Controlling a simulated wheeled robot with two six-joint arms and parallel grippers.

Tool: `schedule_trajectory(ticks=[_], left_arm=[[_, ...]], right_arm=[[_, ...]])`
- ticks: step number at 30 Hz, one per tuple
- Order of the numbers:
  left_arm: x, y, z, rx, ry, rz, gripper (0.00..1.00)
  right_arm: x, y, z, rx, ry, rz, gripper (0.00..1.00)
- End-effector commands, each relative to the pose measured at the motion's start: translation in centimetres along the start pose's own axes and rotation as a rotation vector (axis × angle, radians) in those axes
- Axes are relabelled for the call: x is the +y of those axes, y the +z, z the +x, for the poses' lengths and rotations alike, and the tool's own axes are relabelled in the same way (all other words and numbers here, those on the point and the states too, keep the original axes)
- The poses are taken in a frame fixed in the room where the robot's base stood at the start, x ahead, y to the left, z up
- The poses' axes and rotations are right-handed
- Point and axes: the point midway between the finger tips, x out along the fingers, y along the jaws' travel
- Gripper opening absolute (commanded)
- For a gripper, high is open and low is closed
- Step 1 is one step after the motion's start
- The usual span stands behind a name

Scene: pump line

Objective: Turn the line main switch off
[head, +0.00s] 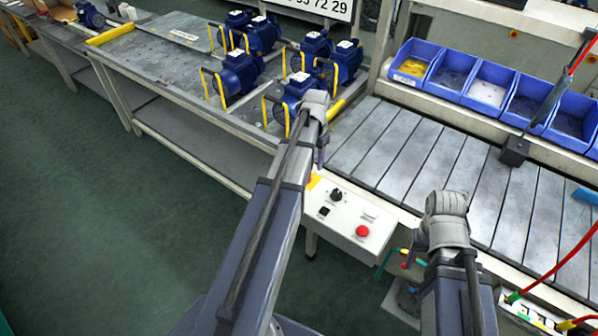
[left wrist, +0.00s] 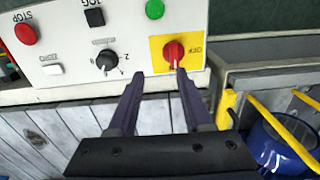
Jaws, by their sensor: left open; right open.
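The line main switch is a red rotary knob (left wrist: 174,51) on a yellow plate (left wrist: 159,65) marked OFF at its right side. A pale mark on the knob points down in the left wrist view. In the head view only a bit of the yellow plate (head: 314,182) shows beside my left arm. My left gripper (left wrist: 160,75) is open and empty, its fingertips just below the knob in the picture; the right finger's tip lies close under it. Contact cannot be told. My right gripper (head: 419,250) is open but mostly hidden by its wrist.
The white control panel (head: 377,212) also carries a red STOP button (left wrist: 26,34), a black selector (left wrist: 106,60), a green button (left wrist: 155,9) and a white button (left wrist: 53,69). Blue pumps (head: 240,72) stand on the bench at left. Blue bins (head: 452,76) line the slatted conveyor's back (head: 400,150).

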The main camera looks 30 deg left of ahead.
Motion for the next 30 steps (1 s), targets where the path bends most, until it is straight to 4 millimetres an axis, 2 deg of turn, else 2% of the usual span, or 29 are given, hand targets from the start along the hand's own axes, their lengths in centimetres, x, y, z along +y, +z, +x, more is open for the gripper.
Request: schedule_trajectory(ticks=[1,4,14,20,30], left_arm=[[-1.2,-0.2,-0.1,0.002,0.002,-0.009,0.5],[-2.2,-0.2,-0.1,0.005,0.003,-0.014,0.5],[-2.3,-0.1,0.6,0.006,0.004,-0.014,0.5],[-2.3,-0.1,2.4,0.006,0.004,-0.014,0.5],[-2.2,-0.2,6.7,0.006,0.004,-0.014,0.5]], right_arm=[[0.0,0.0,-0.1,0.0,0.0,0.0,0.5],[0.0,0.0,-0.1,0.0,0.0,0.0,0.5],[-0.1,0.0,0.6,0.0,0.0,0.0,0.5],[-0.2,-0.1,2.4,0.0,0.0,0.0,0.5],[-0.6,-0.4,6.7,0.0,0.0,0.0,0.5]])
